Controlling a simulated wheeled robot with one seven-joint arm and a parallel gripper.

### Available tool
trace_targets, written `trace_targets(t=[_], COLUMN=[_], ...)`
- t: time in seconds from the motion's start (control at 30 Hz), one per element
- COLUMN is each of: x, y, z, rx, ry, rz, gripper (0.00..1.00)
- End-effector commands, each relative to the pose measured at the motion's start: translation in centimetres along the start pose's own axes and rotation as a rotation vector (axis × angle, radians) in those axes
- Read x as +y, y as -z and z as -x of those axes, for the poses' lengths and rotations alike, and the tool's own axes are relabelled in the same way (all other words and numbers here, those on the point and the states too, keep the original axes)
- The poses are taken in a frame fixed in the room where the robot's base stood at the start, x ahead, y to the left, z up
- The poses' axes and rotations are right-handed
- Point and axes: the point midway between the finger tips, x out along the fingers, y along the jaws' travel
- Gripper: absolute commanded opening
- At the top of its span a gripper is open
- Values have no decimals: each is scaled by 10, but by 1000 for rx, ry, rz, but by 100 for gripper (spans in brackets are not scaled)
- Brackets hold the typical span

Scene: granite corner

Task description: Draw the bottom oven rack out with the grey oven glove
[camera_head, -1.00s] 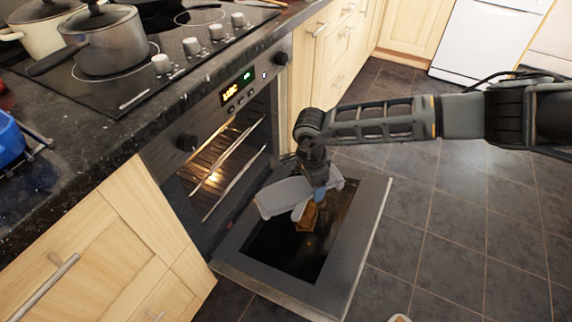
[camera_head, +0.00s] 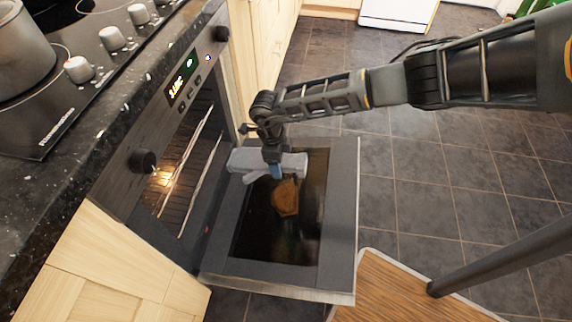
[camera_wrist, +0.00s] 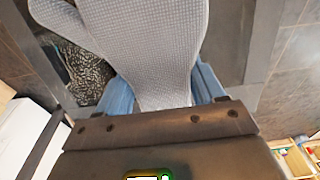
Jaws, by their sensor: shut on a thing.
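My gripper (camera_head: 274,172) is shut on the grey oven glove (camera_head: 246,161) and holds it above the open oven door. In the wrist view the glove (camera_wrist: 150,35) spreads out ahead of my gripper (camera_wrist: 166,92), its narrow end between the blue fingers. The bottom oven rack (camera_head: 200,187) is inside the lit oven, left of the glove. The glove and the rack look apart. Only the rack's front bar shows clearly; much of the rest is hidden by the oven front.
The oven door (camera_head: 338,220) lies folded down, with a brown patch on its dark glass that may be a reflection. A wood-topped piece (camera_head: 385,295) with a dark bar stands at the lower right. Tiled floor (camera_head: 400,180) is clear on the right.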

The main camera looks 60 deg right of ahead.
Motion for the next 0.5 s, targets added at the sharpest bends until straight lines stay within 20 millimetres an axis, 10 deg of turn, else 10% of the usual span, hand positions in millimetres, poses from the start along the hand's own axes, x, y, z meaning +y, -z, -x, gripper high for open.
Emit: trace_targets(t=[0.5], x=[0], y=[-58], z=[-8], rx=[-2], ry=[1], rz=[3], gripper=[31])
